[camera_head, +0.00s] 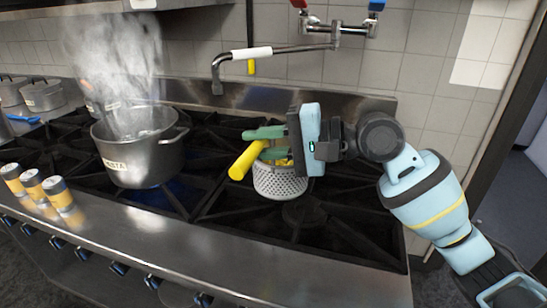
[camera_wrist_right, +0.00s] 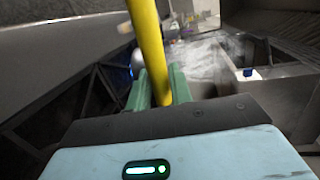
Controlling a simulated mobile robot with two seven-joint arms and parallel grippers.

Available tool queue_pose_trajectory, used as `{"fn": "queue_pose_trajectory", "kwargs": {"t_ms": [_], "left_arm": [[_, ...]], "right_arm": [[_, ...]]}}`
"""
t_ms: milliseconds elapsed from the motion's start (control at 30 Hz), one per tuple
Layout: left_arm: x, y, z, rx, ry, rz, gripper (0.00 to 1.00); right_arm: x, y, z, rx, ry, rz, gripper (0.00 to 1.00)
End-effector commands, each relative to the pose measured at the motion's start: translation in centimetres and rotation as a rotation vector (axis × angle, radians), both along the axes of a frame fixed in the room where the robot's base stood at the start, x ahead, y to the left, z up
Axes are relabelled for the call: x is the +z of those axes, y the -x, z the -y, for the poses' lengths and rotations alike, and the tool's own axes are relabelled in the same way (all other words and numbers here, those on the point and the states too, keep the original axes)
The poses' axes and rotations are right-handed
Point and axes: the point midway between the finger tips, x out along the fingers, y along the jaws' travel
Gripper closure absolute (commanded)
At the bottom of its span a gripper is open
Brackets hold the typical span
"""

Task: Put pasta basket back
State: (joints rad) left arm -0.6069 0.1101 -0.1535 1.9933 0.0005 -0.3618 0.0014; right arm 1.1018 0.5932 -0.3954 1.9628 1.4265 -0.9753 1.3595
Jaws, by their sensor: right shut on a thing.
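The pasta basket (camera_head: 280,182) is a grey perforated metal basket with a thick yellow handle (camera_head: 243,162). It is over the right part of the stove; I cannot tell whether it touches the grate. My right gripper (camera_head: 252,143) is shut on the yellow handle, its green fingers reaching in from the right. In the right wrist view, the handle (camera_wrist_right: 147,45) passes between the two green fingers. The steaming pot (camera_head: 137,157), with a label that seems to read PASTA, stands on a burner left of the basket. My left gripper is not in view.
The black stove grates (camera_head: 330,225) are bare to the right of the basket. A folding faucet (camera_head: 270,53) hangs from the tiled wall above. Several yellow-and-grey cans (camera_head: 57,192) stand on the front left edge. More pots (camera_head: 43,95) are at the far left.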

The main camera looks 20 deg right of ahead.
Motion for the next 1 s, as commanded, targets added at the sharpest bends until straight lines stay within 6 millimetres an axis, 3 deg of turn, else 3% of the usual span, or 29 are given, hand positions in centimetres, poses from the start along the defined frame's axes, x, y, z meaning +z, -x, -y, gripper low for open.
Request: {"fn": "queue_pose_trajectory", "kwargs": {"t_ms": [100,600,1000], "left_arm": [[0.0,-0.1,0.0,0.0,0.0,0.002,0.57],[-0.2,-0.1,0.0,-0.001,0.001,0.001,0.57],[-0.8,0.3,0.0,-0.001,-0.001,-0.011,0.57]], "right_arm": [[0.0,-0.5,1.2,-0.001,-0.002,0.003,1.0],[-0.2,-1.3,2.9,-0.002,-0.001,0.004,1.0],[-3.4,-1.2,2.7,-0.001,-0.001,0.004,1.0]]}}
